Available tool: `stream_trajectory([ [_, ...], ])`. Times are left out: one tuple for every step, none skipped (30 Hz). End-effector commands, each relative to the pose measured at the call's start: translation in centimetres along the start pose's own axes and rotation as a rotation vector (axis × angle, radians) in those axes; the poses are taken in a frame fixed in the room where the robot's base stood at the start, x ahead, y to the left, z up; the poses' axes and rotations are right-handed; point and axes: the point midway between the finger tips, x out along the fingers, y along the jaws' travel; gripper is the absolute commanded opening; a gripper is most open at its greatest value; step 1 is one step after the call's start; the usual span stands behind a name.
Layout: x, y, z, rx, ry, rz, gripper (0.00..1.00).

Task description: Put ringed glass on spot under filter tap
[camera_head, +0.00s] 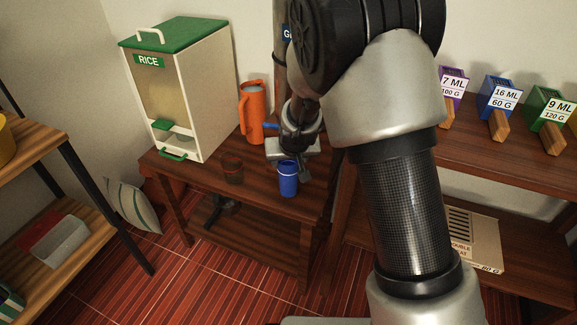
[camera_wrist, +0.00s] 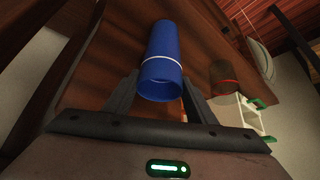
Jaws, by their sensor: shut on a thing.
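A blue glass (camera_head: 288,181) with a white ring is near the front edge of the small wooden table, and it also shows in the wrist view (camera_wrist: 163,45). My gripper (camera_head: 290,160) is shut on it near its rim, with one finger on each side in the wrist view (camera_wrist: 161,84). I cannot tell whether its base touches the table. A dark, see-through glass (camera_head: 232,170) with a reddish band stands to its left, and shows to the right in the wrist view (camera_wrist: 223,76). A blue tap lever (camera_head: 271,126) shows behind my gripper; the filter and the spot under it are mostly hidden by my arm.
A rice dispenser (camera_head: 190,95) with a green lid stands at the table's left. An orange jug (camera_head: 252,112) stands at the back beside it. Purple, blue (camera_head: 499,95) and green labelled boxes stand on the right shelf. Some tabletop around the dark glass is clear.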

Motion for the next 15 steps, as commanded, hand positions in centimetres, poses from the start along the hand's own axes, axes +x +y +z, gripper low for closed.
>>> stream_trajectory([
  [0.82, 0.01, 0.45, 0.001, 0.002, 0.0, 0.07],
  [0.94, 0.02, 0.52, 0.001, 0.002, 0.0, 0.07],
  [0.96, 0.03, 0.52, 0.001, 0.003, 0.0, 0.07],
  [0.92, 0.03, 0.48, 0.001, 0.003, 0.0, 0.07],
  [0.86, 0.02, 0.44, 0.001, 0.003, 0.0, 0.07],
  [0.82, 0.01, 0.42, 0.001, 0.004, 0.0, 0.07],
  [0.82, 0.01, 0.42, 0.001, 0.004, 0.0, 0.07],
  [0.82, 0.01, 0.43, 0.001, 0.004, 0.0, 0.07],
  [0.84, 0.01, 0.44, 0.001, 0.004, 0.0, 0.07],
  [0.89, 0.0, 0.48, 0.0, 0.003, 0.0, 0.07],
  [0.99, 0.0, 0.55, 0.0, 0.003, 0.0, 0.07],
  [1.13, 0.01, 0.65, 0.0, 0.003, 0.0, 0.07],
  [1.22, 0.01, 0.71, 0.001, 0.003, 0.0, 0.07],
  [1.15, 0.01, 0.71, 0.0, 0.002, 0.0, 0.54],
  [1.11, 0.01, 0.69, 0.0, 0.002, 0.0, 0.61],
])
